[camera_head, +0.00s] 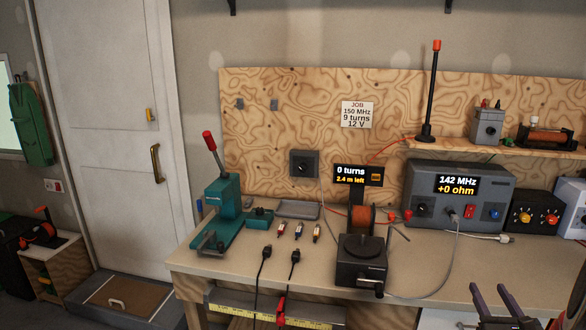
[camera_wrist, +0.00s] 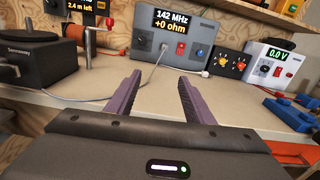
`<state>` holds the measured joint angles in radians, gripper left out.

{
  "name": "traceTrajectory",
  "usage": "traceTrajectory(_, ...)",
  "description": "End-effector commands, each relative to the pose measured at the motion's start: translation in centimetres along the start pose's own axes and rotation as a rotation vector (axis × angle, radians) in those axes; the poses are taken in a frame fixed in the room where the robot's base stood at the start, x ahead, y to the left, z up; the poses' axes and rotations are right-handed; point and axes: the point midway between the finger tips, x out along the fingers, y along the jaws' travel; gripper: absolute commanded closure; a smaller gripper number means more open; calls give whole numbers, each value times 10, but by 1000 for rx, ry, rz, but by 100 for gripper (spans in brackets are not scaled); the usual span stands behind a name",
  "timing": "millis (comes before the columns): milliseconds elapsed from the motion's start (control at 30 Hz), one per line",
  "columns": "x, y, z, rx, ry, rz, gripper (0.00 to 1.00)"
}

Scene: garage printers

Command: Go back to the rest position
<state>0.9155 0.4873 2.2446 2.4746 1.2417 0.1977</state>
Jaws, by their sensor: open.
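My gripper (camera_wrist: 160,95) is open and empty in the wrist view, its two purple-grey fingers apart and pointing at the bench front. In the head view my gripper (camera_head: 492,295) shows at the lower right, in front of the bench (camera_head: 440,285). Nothing is between the fingers. The grey meter box (camera_head: 420,190) reading 142 MHz and +0 ohm stands beyond it on the bench; it also shows in the wrist view (camera_wrist: 150,45).
A coil winder (camera_head: 362,262) stands mid-bench, a teal press (camera_head: 222,215) at the left. Small parts (camera_head: 298,230) and black cables (camera_head: 265,262) lie between them. An antenna (camera_head: 431,95) stands on the shelf. A grey cable crosses the bench near the meter box.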

Motion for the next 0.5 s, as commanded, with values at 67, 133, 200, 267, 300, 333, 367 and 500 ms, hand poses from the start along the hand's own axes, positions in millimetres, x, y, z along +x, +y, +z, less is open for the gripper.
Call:
traceTrajectory(67, 0, 1, -2, -14, 9, 3, 52)
traceTrajectory(133, 0, 7, -5, -29, 21, 27, 52)
traceTrajectory(200, -1, 13, -9, -42, 32, 51, 52)
traceTrajectory(267, -2, 18, -11, -52, 42, 72, 52)
traceTrajectory(300, -2, 23, -14, -60, 49, 89, 52)
traceTrajectory(333, -3, 26, -15, -66, 54, 100, 52)
traceTrajectory(367, -4, 29, -17, -72, 60, 115, 52)
traceTrajectory(500, -8, 47, -26, -104, 88, 182, 52)
